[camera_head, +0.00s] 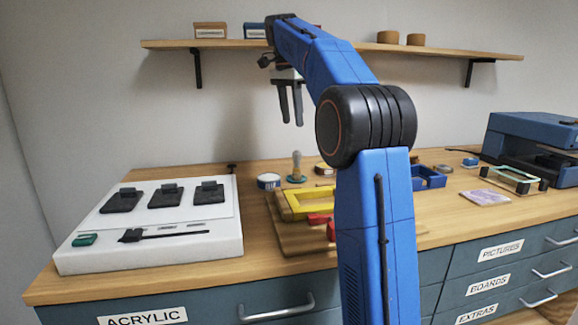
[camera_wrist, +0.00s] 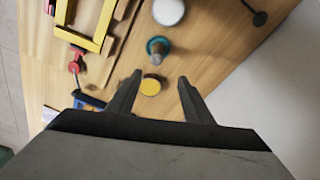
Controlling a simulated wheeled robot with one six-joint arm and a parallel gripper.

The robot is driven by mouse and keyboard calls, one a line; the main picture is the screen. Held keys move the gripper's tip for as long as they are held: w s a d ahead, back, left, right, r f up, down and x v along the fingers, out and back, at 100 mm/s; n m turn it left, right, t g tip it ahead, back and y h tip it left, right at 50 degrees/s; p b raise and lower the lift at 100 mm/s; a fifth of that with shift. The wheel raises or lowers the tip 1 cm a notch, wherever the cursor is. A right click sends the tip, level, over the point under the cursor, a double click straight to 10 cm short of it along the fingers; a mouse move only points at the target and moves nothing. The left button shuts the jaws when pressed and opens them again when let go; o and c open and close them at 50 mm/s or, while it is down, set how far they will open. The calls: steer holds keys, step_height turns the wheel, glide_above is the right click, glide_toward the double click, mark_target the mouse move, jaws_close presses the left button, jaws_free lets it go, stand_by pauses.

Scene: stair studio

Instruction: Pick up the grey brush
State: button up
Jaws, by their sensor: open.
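A dark grey brush (camera_head: 132,235) with a long thin handle lies flat along the front of the white board (camera_head: 90,262), at the left of the bench. Its bristle end points left. My gripper (camera_head: 292,122) hangs open and empty, fingers down, high above the middle of the bench, to the right of the brush and well apart from it. In the wrist view my open gripper (camera_wrist: 160,76) has nothing between its fingers, and the brush is not in that view.
Several black pads (camera_head: 165,195) and a green block (camera_head: 84,240) share the white board. A wall shelf (camera_head: 340,45) is above.

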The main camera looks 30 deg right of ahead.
glide_above(299, 167)
steer(key=w, duration=0.2)
step_height(299, 167, down, 12)
steer(key=shift+r, duration=0.15)
steer(key=f, duration=0.4)
steer(key=shift+s+d+f, duration=0.1)
steer(key=shift+s+f, duration=0.05)
steer(key=shift+s, duration=0.25)
steer(key=shift+d+f, duration=0.1)
steer(key=shift+f, duration=0.4)
steer(key=c, duration=1.1)
